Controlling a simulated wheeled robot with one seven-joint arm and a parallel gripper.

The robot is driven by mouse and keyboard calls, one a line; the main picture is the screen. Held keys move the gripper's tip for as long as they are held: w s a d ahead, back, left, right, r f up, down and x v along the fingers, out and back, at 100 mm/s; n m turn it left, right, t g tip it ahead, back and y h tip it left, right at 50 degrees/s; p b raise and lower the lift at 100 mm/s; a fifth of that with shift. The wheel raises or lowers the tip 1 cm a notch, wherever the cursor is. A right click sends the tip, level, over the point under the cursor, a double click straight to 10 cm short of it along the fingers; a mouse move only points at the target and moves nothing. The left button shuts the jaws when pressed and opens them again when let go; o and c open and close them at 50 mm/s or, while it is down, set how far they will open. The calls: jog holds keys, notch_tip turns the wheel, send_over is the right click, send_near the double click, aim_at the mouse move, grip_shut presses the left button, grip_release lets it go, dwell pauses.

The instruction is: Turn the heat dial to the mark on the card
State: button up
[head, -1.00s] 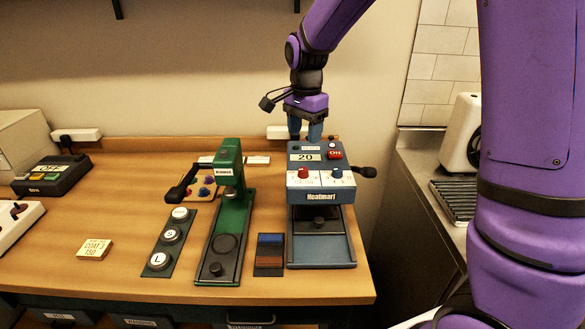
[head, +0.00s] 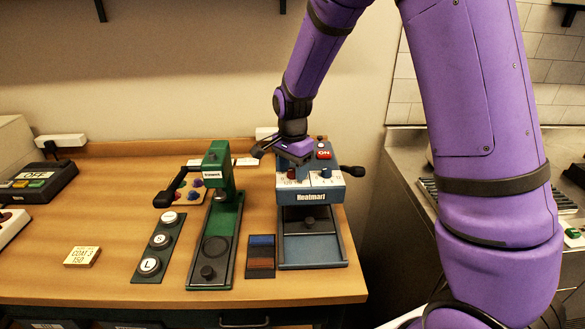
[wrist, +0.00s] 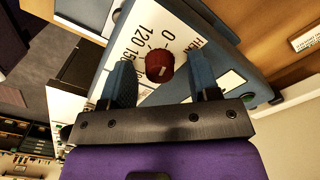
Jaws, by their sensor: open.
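The card (head: 82,256) lies at the left front of the table and reads "COAT 3 150". The blue Heatmari press (head: 311,196) stands at the right end of the table. Its heat dial is a red knob (wrist: 159,65) on a white scale with 0, 120 and 150 legible in the wrist view. My gripper (wrist: 160,62) is open, with one blue finger on each side of the red knob and gaps between.
A second, blue knob (head: 326,173) sits right of the dial, below a red ON switch (head: 324,154). A black handle (head: 352,171) sticks out right. The green press (head: 216,215) stands close at left, with a swatch block (head: 261,256) between.

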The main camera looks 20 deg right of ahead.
jog(key=c, duration=0.9)
jog(key=shift+n, duration=0.3)
jog(key=n, duration=0.9)
jog(key=shift+n, duration=0.4)
jog(key=n, duration=0.4)
jog(key=shift+n, duration=0.3)
jog(key=n, duration=0.4)
jog(key=shift+n, duration=0.3)
